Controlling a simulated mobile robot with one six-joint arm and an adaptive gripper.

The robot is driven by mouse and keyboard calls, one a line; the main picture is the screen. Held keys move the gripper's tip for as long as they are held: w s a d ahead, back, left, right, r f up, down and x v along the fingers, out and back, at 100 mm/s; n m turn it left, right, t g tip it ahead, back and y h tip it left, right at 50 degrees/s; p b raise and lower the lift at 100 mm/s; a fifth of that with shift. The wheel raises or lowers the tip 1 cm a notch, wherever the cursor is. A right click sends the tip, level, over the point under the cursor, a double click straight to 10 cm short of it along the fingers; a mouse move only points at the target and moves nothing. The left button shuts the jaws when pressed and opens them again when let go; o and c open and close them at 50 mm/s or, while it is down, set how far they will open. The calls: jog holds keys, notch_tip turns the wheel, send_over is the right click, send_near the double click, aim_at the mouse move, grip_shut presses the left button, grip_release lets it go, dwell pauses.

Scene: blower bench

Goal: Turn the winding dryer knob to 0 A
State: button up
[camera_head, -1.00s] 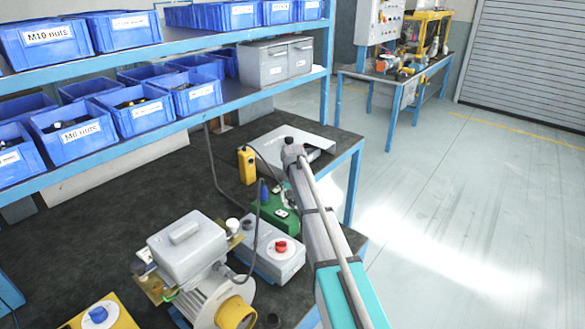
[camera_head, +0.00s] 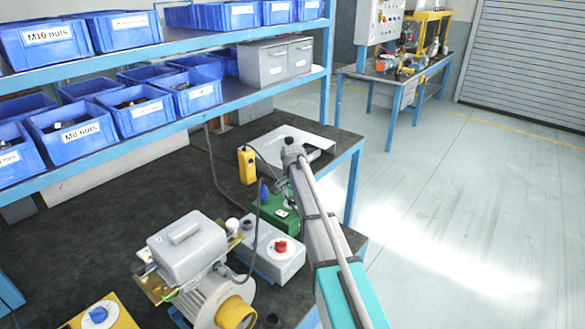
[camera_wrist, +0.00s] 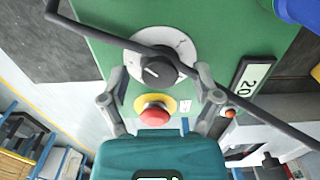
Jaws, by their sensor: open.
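The winding dryer is a green box (camera_head: 268,214) on the dark bench in the head view. In the wrist view its green face (camera_wrist: 228,40) fills the upper middle. A black knob (camera_wrist: 158,70) with a white pointer line sits on a white dial (camera_wrist: 183,46); the dial marks are too small to read. In the head view my gripper is small and partly hidden by my arm.
A red stop button (camera_wrist: 154,115) on a yellow base sits just below the knob. A dark cable (camera_wrist: 92,28) crosses the wrist view near the dial. Beside the green box stand a grey box with a red knob (camera_head: 281,246), a blower (camera_head: 188,250) and a yellow pendant (camera_head: 247,166).

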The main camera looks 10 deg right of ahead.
aim_at(292, 199)
jog(key=m, duration=0.7)
notch_tip(292, 199, up, 14)
jog(key=p, duration=1.3)
jog(key=shift+p, duration=0.4)
jog(key=shift+s+f, duration=0.1)
jog(key=s+n, duration=1.7)
jog(key=s, duration=1.6)
jog(key=shift+s+a, duration=0.15)
jog(key=shift+a, duration=0.3)
